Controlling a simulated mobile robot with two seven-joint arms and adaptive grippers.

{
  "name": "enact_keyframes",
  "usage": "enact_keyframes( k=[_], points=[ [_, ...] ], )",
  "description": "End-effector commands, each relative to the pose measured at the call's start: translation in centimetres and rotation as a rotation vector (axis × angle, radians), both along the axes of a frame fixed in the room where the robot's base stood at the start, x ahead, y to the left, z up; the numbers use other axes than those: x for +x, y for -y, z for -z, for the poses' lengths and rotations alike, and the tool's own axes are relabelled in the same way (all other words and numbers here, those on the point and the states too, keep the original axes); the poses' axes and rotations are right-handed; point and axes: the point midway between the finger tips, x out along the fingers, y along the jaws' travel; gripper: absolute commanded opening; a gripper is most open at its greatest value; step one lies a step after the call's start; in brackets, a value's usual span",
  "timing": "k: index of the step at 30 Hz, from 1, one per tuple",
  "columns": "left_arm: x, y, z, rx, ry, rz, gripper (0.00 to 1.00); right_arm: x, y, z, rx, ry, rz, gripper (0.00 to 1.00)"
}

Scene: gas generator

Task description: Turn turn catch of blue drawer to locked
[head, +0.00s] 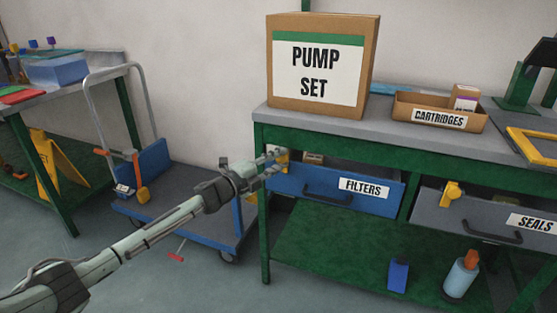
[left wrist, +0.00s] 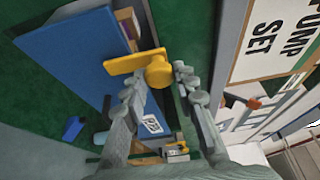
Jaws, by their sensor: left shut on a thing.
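The blue drawer (head: 330,188) labelled FILTERS sits at the left end of the green workbench. A small box shows behind its top edge. Its yellow turn catch (head: 284,156) is at the drawer's upper left corner, partly hidden by my left gripper (head: 273,161). In the left wrist view the catch (left wrist: 128,62) shows as a flat yellow bar with a round knob, the bar reaching across the edge of the blue front (left wrist: 75,55). My left gripper (left wrist: 160,80) is shut on the knob end of the catch. My right gripper is not in view.
A grey drawer (head: 480,222) labelled SEALS, with its own yellow catch (head: 450,194), is to the right. A PUMP SET box (head: 318,68) and a CARTRIDGES tray (head: 440,119) stand on the bench. A blue trolley (head: 190,215) stands to the left, near my left arm.

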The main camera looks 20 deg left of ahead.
Motion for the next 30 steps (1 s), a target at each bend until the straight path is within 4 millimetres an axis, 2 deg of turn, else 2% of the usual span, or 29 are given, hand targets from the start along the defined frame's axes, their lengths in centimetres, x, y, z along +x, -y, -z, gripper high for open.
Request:
enact_keyframes(
  k=[5,6,11,22,26,30],
  points=[
    [0.0,0.0,0.0,0.004,0.001,0.000,0.00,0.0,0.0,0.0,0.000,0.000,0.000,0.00],
    [0.0,0.0,0.0,0.004,0.001,0.000,0.30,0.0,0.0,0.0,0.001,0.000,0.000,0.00],
    [0.0,0.0,0.0,0.003,0.000,0.000,0.48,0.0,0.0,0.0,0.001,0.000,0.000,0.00],
    [-0.6,-0.3,0.1,0.001,0.000,-0.001,0.48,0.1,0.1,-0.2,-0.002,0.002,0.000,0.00],
    [-2.4,-1.1,0.2,0.003,-0.002,0.000,0.48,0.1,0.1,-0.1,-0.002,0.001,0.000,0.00],
    [-5.2,-2.4,0.2,0.004,-0.004,0.000,0.48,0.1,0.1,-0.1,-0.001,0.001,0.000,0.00]
  ],
)
